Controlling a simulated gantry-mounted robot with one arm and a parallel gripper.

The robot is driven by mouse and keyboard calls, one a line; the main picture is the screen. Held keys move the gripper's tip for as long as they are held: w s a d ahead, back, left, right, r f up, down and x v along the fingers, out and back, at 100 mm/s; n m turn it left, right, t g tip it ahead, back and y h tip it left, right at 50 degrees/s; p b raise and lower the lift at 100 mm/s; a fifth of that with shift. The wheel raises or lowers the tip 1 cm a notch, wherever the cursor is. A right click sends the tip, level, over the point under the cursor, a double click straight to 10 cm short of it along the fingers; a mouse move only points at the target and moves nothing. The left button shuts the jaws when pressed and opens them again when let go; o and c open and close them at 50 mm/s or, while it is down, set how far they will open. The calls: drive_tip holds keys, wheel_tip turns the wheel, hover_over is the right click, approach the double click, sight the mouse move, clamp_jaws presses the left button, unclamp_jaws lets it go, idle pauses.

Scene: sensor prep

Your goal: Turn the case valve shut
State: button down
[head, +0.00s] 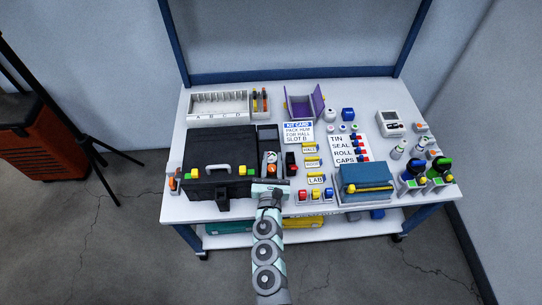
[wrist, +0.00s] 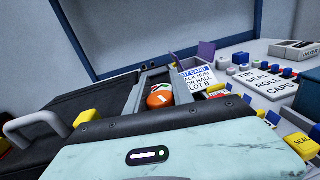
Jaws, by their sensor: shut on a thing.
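The black case (head: 222,152) stands closed at the left of the bench, with a pale handle (head: 217,168) and yellow latches on its front. In the wrist view its handle (wrist: 35,128) and one yellow latch (wrist: 86,118) show at the left. My gripper (head: 270,186) is at the case's front right corner, pointing toward the bench. I cannot make out the case valve.
A white divided bin (head: 217,106) is at the back left.

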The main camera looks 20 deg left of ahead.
drive_tip(key=shift+m+h, duration=0.4)
drive_tip(key=shift+h, duration=0.2)
drive_tip(key=shift+d, duration=0.1)
drive_tip(key=c, duration=1.1)
unclamp_jaws()
drive_tip(key=p+v, duration=0.2)
drive_tip(key=v, duration=0.8)
drive_tip(key=shift+s+p, duration=0.3)
drive_tip(key=shift+s, duration=0.1)
drive_tip(key=shift+d+f, duration=0.1)
